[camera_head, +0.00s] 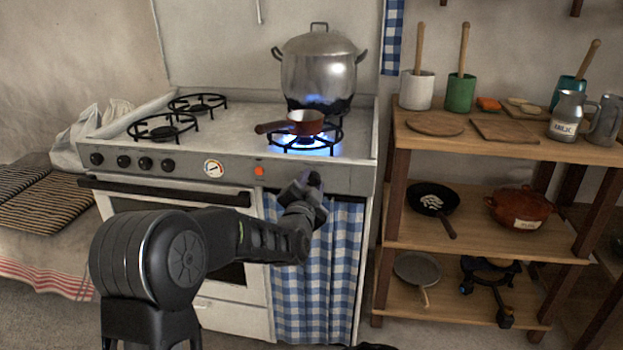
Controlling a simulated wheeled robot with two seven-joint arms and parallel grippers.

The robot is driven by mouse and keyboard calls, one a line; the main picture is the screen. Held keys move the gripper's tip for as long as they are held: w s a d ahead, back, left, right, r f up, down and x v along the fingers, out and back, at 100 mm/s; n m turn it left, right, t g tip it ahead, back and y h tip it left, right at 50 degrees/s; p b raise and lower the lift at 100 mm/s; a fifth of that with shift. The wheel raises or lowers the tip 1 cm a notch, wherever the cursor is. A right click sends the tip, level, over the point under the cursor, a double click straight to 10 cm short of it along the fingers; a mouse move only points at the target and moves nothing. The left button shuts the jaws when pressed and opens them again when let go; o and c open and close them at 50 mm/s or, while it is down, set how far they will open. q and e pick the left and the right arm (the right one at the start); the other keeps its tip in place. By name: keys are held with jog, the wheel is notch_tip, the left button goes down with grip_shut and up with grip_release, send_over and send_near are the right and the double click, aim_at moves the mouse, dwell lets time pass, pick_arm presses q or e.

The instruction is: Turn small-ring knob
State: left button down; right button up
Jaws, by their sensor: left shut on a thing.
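The white stove's front panel (340,178) shows several black knobs at its left end, among them the rightmost of that group (168,165). My left gripper (311,184) reaches up to the right part of the panel, right of the orange switch. It is shut on a dark knob (315,177), mostly hidden by the fingers, so its angle cannot be told. A small red-brown saucepan (304,123) sits on the front right burner, with blue flame (325,141) under it. My right gripper is not in view.
A large lidded steel pot (318,75) stands on the back right burner, also over blue flame. The left burners (163,128) are bare. An oven handle (170,191) sticks out below the panel. A wooden shelf (485,243) with pans stands at the right.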

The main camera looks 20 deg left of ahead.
pick_arm(q)
jog(key=m+p, duration=0.2)
jog(key=m, duration=0.2)
jog(key=shift+d+r+m, duration=0.1)
jog(key=shift+m, duration=0.3)
jog(key=m+p, duration=0.2)
jog(key=m, duration=0.2)
jog(key=shift+m, duration=0.3)
jog(key=m+p, duration=0.2)
jog(key=m, duration=0.3)
jog(key=shift+p, duration=0.35)
jog(key=shift+m+p, duration=0.6)
jog(key=shift+m, duration=1.3)
jog(key=shift+f, duration=0.2)
jog(key=c, duration=0.9)
grip_release()
jog(key=shift+c, duration=0.2)
jog(key=shift+s+r, duration=0.1)
